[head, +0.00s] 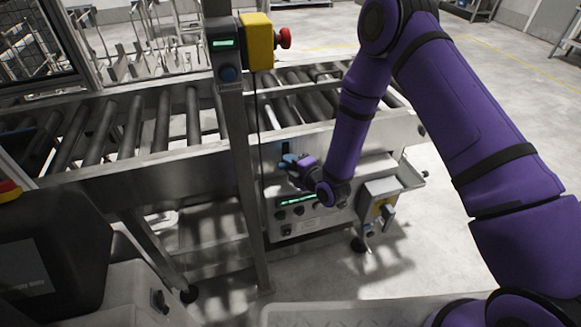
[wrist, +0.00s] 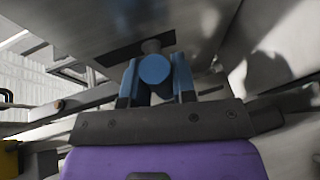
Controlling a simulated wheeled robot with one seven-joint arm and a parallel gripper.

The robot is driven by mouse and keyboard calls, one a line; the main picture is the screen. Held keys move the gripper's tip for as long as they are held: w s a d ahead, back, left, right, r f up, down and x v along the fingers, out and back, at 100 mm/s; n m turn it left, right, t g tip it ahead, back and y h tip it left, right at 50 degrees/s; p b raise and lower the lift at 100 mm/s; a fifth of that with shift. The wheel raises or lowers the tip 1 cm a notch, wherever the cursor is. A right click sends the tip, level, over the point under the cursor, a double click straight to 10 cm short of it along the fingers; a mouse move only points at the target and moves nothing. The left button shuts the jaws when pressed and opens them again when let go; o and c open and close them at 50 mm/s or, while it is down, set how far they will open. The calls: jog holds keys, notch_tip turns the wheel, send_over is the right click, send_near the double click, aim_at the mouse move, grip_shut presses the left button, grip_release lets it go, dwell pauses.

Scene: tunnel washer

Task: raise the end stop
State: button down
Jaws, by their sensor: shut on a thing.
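A blue round knob (wrist: 154,70) sits on a short grey stem that comes out of a dark slot (wrist: 124,51) in a metal plate. My gripper (wrist: 156,64) has its two blue fingers on either side of the knob and is shut on it. In the head view my gripper (head: 290,161) is at the front side panel of the roller conveyor (head: 185,150), by a dark upright slot (head: 285,147). The knob is hard to tell from the fingers there. I cannot make out a raised end stop plate among the rollers.
Below my gripper is a control box (head: 300,215) with a green display and dark knobs. A grey box (head: 382,205) hangs to its right. A metal post (head: 240,170) with a yellow box (head: 257,42) and red button (head: 284,38) stands left. Floor at right is clear.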

jog(key=shift+r, duration=2.35)
jog(key=c, duration=1)
grip_release()
jog(key=shift+r, duration=0.1)
jog(key=shift+o, duration=0.2)
jog(key=v, duration=1)
jog(key=shift+s+d, duration=0.25)
jog(key=shift+s, duration=0.05)
